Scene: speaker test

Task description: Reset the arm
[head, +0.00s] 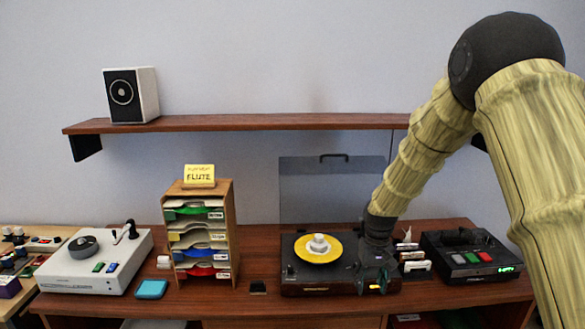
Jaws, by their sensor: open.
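My arm comes in from the right of the head view and reaches down to the desk. My gripper (372,284) is at the right front of a dark turntable (305,285). It hides that side of the turntable, and whether it touches it I cannot tell. My gripper is open, with nothing visible held in it. A yellow disc (300,248) with a white piece (319,243) at its centre lies on the turntable, left of my gripper.
A clear lid (325,190) stands behind the turntable. A black device with lit buttons (480,258) is at right. A sorter (232,215), blue pad (151,289) and white machine (75,280) are at left. A shelf (270,122) above holds a white speaker (146,92).

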